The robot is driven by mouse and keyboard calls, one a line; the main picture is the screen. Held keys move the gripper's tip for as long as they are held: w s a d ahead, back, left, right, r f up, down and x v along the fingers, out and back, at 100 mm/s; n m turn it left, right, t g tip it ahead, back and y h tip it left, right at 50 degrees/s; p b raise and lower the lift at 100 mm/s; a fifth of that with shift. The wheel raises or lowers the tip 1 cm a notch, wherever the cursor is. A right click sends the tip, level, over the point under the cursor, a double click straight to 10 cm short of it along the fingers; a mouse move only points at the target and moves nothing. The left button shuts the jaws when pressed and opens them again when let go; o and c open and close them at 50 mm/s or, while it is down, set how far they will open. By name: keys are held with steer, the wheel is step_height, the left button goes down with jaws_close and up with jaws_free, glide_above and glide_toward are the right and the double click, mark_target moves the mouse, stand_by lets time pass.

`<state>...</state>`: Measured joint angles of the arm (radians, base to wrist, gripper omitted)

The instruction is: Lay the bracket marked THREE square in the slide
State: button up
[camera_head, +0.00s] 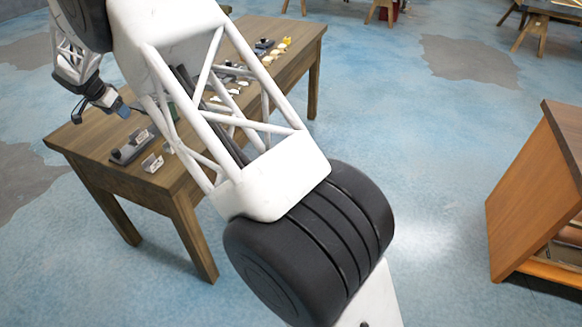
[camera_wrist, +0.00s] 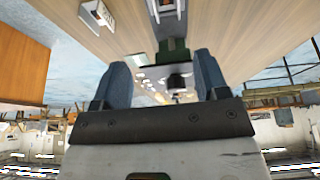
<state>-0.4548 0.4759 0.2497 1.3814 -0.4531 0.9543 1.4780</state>
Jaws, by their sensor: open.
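A dark grey slide (camera_head: 133,148) stands near the left end of the wooden table; a grey fixture (camera_wrist: 167,10) at the top edge of the wrist view looks like part of it. A small white bracket (camera_head: 152,163) lies beside the slide, with another pale piece (camera_head: 168,148) close by. In the wrist view a white bracket with a dark mark (camera_wrist: 95,14) lies at upper left. I cannot read which one says THREE. My gripper (camera_head: 118,107) is over the table's left end; its blue fingers (camera_wrist: 163,78) are apart with nothing held between them.
The wooden table (camera_head: 190,195) also carries several small white and yellow pieces and dark fixtures farther back, partly hidden by my arm. A dark green block (camera_wrist: 173,50) shows beyond the fingers. A wooden cabinet (camera_head: 535,195) stands at right, across clear floor.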

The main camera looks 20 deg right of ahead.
steer(key=s+d+r+n+y, duration=0.1)
steer(key=s+d+r+n, duration=0.1)
steer(key=s+d+r, duration=0.9)
steer(key=s+d+r+n, duration=0.2)
steer(key=s+d+r, duration=0.5)
steer(key=s+d, duration=0.7)
steer(key=s+d+r+n+y, duration=0.1)
steer(key=s+d, duration=0.4)
steer(key=s, duration=0.4)
steer(key=s+d+n, duration=0.1)
steer(key=s+d, duration=0.3)
steer(key=s, duration=0.5)
steer(key=s+d+f+n, duration=0.1)
steer(key=s+d+f, duration=0.1)
steer(key=s, duration=0.8)
steer(key=s+d+f+n+y, duration=0.1)
steer(key=s+d+f, duration=0.1)
steer(key=s, duration=0.8)
steer(key=shift+d+f+n+g, duration=0.3)
steer(key=shift+f, duration=0.45)
